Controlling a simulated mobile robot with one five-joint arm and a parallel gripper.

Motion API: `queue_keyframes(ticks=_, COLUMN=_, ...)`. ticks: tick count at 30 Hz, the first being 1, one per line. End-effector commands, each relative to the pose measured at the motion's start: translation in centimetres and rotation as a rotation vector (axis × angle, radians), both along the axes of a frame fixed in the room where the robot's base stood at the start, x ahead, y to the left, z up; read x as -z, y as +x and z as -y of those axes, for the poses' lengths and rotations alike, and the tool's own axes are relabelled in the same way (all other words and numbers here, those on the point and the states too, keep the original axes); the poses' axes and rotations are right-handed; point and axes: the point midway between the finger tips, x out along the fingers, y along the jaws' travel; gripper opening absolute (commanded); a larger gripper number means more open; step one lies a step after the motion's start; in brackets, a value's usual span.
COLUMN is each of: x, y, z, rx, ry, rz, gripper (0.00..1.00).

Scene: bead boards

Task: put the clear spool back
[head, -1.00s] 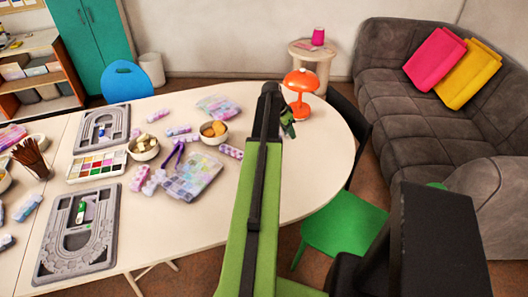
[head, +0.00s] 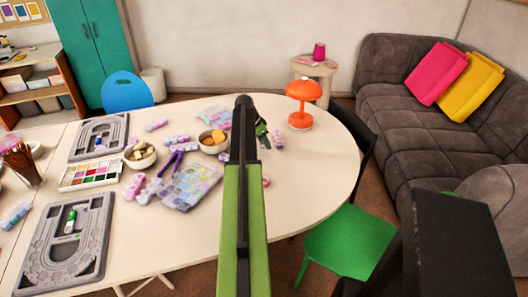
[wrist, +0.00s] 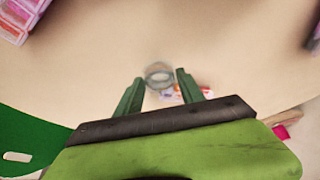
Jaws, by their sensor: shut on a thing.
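My gripper (head: 262,133) is over the right part of the table, left of the orange lamp. In the wrist view its two green fingers (wrist: 159,90) are on either side of a clear, ring-like spool (wrist: 159,75), and they are shut on it. The table top shows beneath it. The spool cannot be made out in the head view, where my arm covers that area. Two grey bead boards lie at the left: a far one (head: 111,128) with a small blue-marked item, and a near one (head: 42,252) with a green-and-white tube.
The orange lamp (head: 303,92) stands at the table's far right. Bowls (head: 213,148), a paint box (head: 92,185), a bead case (head: 190,188) and several bead tubes crowd the middle and left. The right front of the table (head: 310,195) is clear. A green chair (head: 350,238) stands beyond its edge.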

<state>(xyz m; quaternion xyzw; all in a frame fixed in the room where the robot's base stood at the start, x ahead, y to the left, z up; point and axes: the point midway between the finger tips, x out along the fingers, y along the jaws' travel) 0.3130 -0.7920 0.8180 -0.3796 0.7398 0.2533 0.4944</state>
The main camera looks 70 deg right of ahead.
Motion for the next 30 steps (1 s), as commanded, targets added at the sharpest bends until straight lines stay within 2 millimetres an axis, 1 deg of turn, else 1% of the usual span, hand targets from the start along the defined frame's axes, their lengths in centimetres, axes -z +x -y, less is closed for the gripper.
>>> queue_keyframes(ticks=6, x=4.0, y=-0.1, z=0.0, rx=0.0, ry=0.0, rz=0.0, gripper=0.01)
queue_keyframes(ticks=7, x=4.3, y=-0.1, z=0.0, rx=0.0, ry=0.0, rz=0.0, gripper=0.01)
queue_keyframes(ticks=14, x=3.8, y=-0.1, z=0.0, rx=0.001, ry=0.0, rz=0.0, gripper=0.01)
queue_keyframes(ticks=18, x=4.3, y=-0.1, z=0.0, rx=0.001, ry=0.0, rz=0.0, gripper=0.01)
queue_keyframes(ticks=19, x=4.3, y=-0.1, z=0.0, rx=0.001, ry=0.0, rz=0.0, gripper=0.47)
queue_keyframes(ticks=24, x=4.1, y=-0.2, z=0.0, rx=0.001, ry=0.0, rz=0.0, gripper=0.67)
queue_keyframes(ticks=30, x=4.1, y=-0.2, z=0.0, rx=0.001, ry=0.0, rz=0.0, gripper=0.67)
